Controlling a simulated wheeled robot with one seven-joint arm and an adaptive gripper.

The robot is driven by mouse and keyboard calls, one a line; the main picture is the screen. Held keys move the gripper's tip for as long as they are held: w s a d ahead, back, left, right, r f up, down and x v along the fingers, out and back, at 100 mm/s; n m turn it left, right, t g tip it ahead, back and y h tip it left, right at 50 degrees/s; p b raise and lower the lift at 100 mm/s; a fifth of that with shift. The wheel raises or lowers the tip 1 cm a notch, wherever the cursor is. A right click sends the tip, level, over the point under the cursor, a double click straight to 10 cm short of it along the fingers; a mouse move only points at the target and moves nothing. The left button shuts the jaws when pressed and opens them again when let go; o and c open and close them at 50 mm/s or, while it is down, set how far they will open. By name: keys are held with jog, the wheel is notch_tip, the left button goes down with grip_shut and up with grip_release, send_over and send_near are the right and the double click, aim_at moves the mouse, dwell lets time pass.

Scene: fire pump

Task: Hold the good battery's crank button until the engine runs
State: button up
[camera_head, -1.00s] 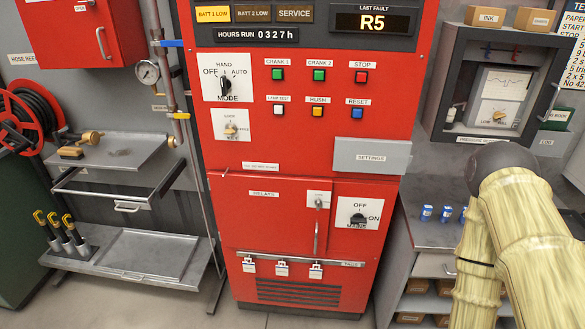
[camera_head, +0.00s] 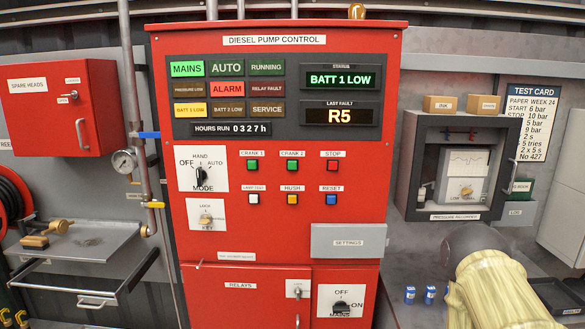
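The red diesel pump control cabinet (camera_head: 270,235) stands in the middle. The green CRANK 1 button (camera_head: 252,165) and green CRANK 2 button (camera_head: 292,165) sit side by side, left of the red STOP button (camera_head: 332,165). The status display (camera_head: 341,79) reads BATT 1 LOW. The BATT 1 LOW lamp (camera_head: 190,110) is lit yellow; the BATT 2 LOW lamp (camera_head: 229,109) is dim. The RUNNING lamp (camera_head: 266,67) is dim. The mode knob (camera_head: 202,176) points roughly up, near HAND.
MAINS (camera_head: 187,69) is lit green and ALARM (camera_head: 228,88) red. The last fault display (camera_head: 340,116) reads R5. A grey SETTINGS cover (camera_head: 347,240) juts out below the buttons. A pressure recorder (camera_head: 463,165) is at right, a shelf (camera_head: 110,242) at left. Space before the buttons looks clear.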

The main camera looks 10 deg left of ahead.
grip_shut()
dwell(1.4)
